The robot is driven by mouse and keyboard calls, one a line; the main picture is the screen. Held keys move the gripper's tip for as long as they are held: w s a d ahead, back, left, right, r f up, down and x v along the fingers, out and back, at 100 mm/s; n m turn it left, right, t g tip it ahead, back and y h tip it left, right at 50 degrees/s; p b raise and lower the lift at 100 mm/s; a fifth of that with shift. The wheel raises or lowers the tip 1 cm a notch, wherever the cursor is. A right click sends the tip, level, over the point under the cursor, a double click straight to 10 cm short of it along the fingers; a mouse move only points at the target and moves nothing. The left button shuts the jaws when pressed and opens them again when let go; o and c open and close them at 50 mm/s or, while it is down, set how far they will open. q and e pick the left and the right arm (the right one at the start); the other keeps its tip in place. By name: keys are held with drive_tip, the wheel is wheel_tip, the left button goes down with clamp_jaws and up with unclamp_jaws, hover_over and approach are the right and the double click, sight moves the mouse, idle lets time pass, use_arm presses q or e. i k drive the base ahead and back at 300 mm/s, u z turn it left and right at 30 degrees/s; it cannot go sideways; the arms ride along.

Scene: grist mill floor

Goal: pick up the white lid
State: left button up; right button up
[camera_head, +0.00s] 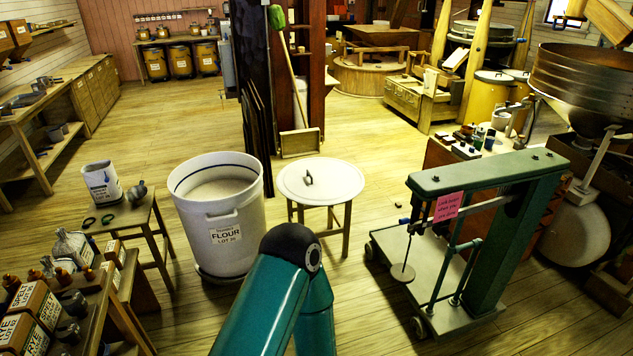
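The white lid (330,187) is round and flat, with a small dark handle near its middle. It lies on top of a small wooden stool (346,228), just right of the white flour bin (188,207). The bin is open at the top, with pale flour inside and a label reading FLOUR on its front. A teal arm link of mine rises from the bottom middle, in front of the bin's lower right side and below the lid. Neither of my grippers shows in the head view.
A green platform scale (435,285) with a pink note (447,207) stands right of the stool. A small wooden table (128,213) is left of the bin. A broom (287,65) leans behind the lid. Bare floor (382,150) lies right of and behind the stool.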

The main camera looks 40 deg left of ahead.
sight(316, 181)
drive_tip(key=z, duration=1.7)
drive_tip(key=i, duration=0.1)
drive_tip(key=u, duration=3.1)
drive_tip(key=i, duration=3.6)
drive_tip(key=u, duration=1)
